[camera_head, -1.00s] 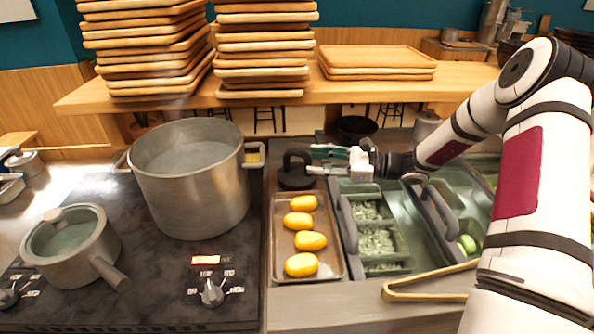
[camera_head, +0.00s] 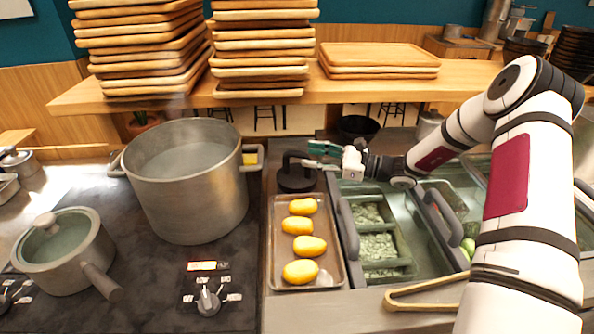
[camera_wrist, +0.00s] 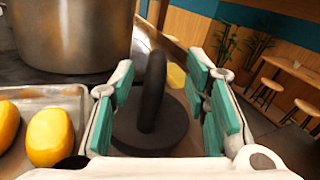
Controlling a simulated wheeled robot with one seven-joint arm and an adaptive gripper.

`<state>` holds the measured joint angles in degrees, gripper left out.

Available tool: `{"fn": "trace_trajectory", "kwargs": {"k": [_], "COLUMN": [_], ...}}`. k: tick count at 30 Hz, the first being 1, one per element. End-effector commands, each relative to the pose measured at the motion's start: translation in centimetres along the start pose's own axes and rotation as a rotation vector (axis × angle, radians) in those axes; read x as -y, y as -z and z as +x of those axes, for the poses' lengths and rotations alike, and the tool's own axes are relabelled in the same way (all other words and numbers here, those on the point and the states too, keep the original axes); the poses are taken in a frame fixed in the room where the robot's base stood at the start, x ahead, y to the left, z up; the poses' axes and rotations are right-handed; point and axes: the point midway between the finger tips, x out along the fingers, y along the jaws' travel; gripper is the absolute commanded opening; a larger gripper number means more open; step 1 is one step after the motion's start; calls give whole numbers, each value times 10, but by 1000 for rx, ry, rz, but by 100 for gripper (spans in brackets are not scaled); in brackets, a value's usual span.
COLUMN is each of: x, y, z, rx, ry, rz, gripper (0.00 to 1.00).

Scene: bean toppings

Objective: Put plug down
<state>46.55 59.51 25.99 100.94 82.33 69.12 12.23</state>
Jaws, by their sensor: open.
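The plug (camera_head: 296,175) is a black disc with an upright looped handle. It stands on the counter behind the metal tray, right of the big pot. In the wrist view the plug (camera_wrist: 150,128) is upright, with its handle between my spread fingers. My gripper (camera_head: 320,157) has teal finger pads and reaches the plug from the right. In the wrist view my gripper (camera_wrist: 160,90) is open, with visible gaps on both sides of the handle. Part of the disc is hidden by the gripper's body in that view.
A metal tray (camera_head: 337,262) of yellow oval items lies in front of the plug. A large steaming pot (camera_head: 190,190) stands left. Containers of chopped toppings (camera_head: 372,215) sit right. Wooden tongs (camera_head: 425,292) lie in front. A wooden shelf (camera_head: 350,88) with stacked trays is behind.

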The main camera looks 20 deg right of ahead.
Motion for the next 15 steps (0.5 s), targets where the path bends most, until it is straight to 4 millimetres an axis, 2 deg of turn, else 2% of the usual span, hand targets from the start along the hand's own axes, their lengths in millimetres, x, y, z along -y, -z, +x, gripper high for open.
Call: {"fn": "trace_trajectory", "kwargs": {"k": [10, 15], "x": [-4, -3], "y": [0, 1], "z": [44, 49], "rx": [0, 0], "ry": [-2, 0], "rz": [0, -1], "gripper": [42, 42]}}
